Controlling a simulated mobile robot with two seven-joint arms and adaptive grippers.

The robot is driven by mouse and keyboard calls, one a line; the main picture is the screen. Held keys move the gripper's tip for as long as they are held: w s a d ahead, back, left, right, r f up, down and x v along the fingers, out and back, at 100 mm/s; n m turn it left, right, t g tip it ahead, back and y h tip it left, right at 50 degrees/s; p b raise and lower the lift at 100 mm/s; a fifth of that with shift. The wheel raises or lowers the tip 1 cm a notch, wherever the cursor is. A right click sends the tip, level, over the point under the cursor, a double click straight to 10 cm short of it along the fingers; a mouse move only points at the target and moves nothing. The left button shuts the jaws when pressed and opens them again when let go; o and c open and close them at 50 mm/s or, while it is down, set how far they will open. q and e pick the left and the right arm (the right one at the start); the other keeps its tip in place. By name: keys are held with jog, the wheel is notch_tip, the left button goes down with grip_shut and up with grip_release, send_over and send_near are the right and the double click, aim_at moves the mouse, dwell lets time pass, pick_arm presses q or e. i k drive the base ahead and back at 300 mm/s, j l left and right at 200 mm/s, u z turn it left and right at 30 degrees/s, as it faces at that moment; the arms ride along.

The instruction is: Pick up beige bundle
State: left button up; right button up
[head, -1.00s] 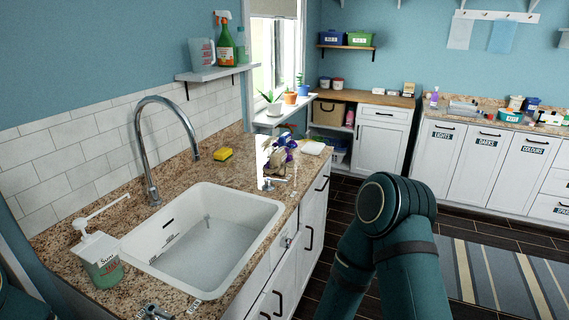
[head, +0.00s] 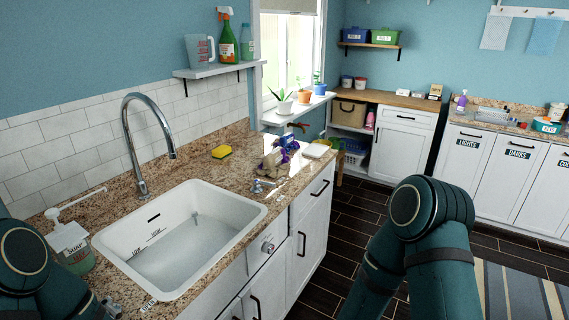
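A small beige-brown crumpled thing (head: 271,161), which may be the beige bundle, lies on the granite counter right of the sink. It touches or sits close to a purple and blue item (head: 288,146); its outline is too small to tell clearly. My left arm shows only at the lower left edge and my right arm at the lower right.
The white sink (head: 185,240) with a tall tap (head: 130,140) fills the near counter (head: 225,185). A yellow sponge (head: 221,152), a soap dispenser (head: 72,247) and a small metallic item (head: 262,185) stand around it. Dark floor (head: 335,235) is free right of the cabinets.

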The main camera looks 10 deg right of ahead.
aim_at(276, 165)
jog(key=i+l, duration=0.1)
jog(key=l, duration=0.2)
jog(key=i+l, duration=0.1)
jog(key=l, duration=0.25)
jog(key=i+l, duration=0.1)
jog(key=l, duration=0.2)
jog(key=i+l, duration=0.2)
jog(key=l, duration=0.15)
jog(key=i+l, duration=0.25)
jog(key=i+l+u, duration=0.1)
jog(key=l, duration=0.35)
jog(key=i+l, duration=0.3)
jog(key=i+l+u, duration=0.1)
jog(key=l, duration=0.35)
jog(key=i, duration=0.1)
